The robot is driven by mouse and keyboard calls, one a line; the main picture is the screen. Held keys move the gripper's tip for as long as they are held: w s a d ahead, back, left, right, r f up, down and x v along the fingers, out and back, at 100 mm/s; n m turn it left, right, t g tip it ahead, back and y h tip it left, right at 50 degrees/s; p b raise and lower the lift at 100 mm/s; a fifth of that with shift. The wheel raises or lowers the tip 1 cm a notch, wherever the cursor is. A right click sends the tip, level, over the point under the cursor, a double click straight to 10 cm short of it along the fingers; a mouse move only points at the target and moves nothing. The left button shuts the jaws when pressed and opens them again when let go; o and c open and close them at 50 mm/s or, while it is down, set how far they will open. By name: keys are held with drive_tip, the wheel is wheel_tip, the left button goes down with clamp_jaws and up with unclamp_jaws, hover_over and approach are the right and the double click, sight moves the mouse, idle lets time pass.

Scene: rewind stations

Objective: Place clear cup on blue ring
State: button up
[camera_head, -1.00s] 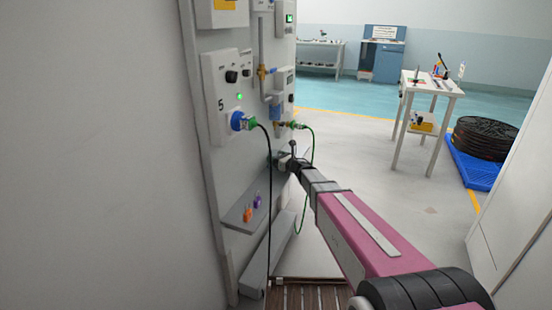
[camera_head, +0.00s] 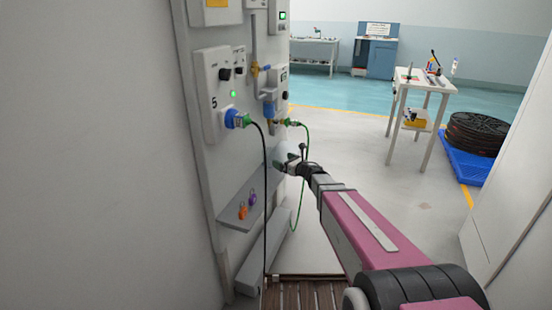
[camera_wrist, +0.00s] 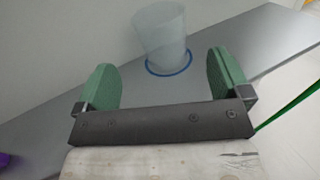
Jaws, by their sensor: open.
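The clear cup (camera_wrist: 162,35) stands upright on the grey shelf in the wrist view. The blue ring (camera_wrist: 178,69) shows around the foot of the cup, which appears to stand within it. My gripper (camera_wrist: 162,72) is open, with its green fingers wide apart and nothing between them. The cup and ring lie just beyond the fingertips, apart from them. In the head view my gripper (camera_head: 287,164) is at the far end of the shelf; the cup is too faint to make out there and the ring cannot be seen.
The grey shelf (camera_head: 236,200) juts from a wall panel (camera_head: 195,140) and carries an orange padlock (camera_head: 243,212) and a purple padlock (camera_head: 252,198). A black cable (camera_head: 265,190) and a green cable (camera_head: 305,175) hang near my arm. A white table (camera_head: 425,85) stands farther off.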

drive_tip(key=s+d+f+m+h, duration=0.25)
drive_tip(key=d+m+h, duration=0.55)
drive_tip(key=m, duration=0.5)
drive_tip(key=s+d+f+m+h, duration=0.25)
drive_tip(key=d+m+h, duration=0.45)
drive_tip(key=d+m, duration=0.5)
drive_tip(key=s+a+f+m+g, duration=0.1)
drive_tip(key=s+f+m+g, duration=0.1)
drive_tip(key=s+m+g, duration=0.4)
drive_tip(key=s+a+f+m+g+y, duration=0.1)
drive_tip(key=s+f+m+g, duration=0.2)
drive_tip(key=s+m, duration=1.1)
drive_tip(key=s+g, duration=0.3)
drive_tip(key=shift+a+f+y, duration=0.15)
drive_tip(key=shift+a+y, duration=0.15)
drive_tip(key=shift+a, duration=0.05)
